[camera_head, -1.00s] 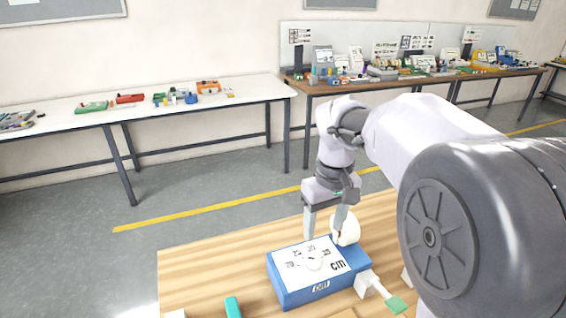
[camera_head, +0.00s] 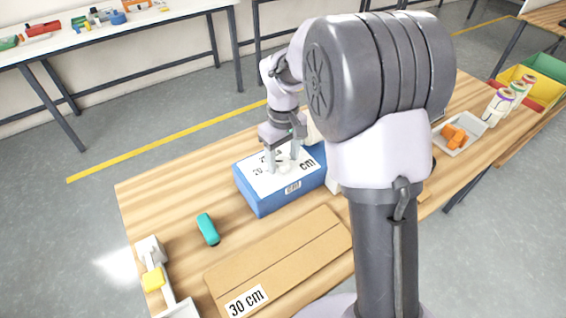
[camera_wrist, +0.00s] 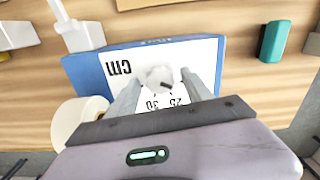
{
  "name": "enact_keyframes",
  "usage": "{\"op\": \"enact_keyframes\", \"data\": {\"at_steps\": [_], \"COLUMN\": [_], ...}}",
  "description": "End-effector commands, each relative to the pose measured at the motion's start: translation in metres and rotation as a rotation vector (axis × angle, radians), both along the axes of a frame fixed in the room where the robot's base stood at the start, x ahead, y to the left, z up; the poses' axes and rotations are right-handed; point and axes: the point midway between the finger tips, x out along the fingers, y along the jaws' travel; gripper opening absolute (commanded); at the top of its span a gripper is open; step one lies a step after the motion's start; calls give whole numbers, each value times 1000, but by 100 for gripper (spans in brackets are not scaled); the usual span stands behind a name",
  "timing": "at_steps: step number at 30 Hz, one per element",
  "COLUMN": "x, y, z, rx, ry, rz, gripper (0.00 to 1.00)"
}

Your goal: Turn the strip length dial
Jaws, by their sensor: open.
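The strip length dial is a small white knob (camera_wrist: 158,77) on the white top face of a blue box (camera_head: 262,202) marked "cm". Numbers such as 25 and 30 show around it in the wrist view. My gripper (camera_head: 283,164) points down over the box. In the wrist view its two open fingers (camera_wrist: 168,85) stand on either side of the knob, with gaps that are hard to judge. A sign reading "30 cm" (camera_head: 246,301) lies at the front of the table by a brown board (camera_head: 280,262).
A teal object (camera_head: 208,229) lies left of the board. A white and yellow device (camera_head: 153,278) stands at the table's left edge. A tray with orange pieces (camera_head: 458,136) and white rolls (camera_head: 500,103) are to the right. A white roll (camera_wrist: 80,120) sits beside the box.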

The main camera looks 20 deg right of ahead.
Motion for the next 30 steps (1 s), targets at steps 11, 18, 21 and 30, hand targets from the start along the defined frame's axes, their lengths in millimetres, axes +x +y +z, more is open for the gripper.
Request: {"op": "enact_keyframes", "data": {"at_steps": [11, 18, 21, 30], "x": [0, 0, 0, 0], "y": [0, 0, 0, 0], "z": [-1, -1, 0, 1], "rx": [0, 0, 0, 0], "ry": [0, 0, 0, 0], "rz": [0, 0, -5, -123], "gripper": [34, 0, 0, 0]}}
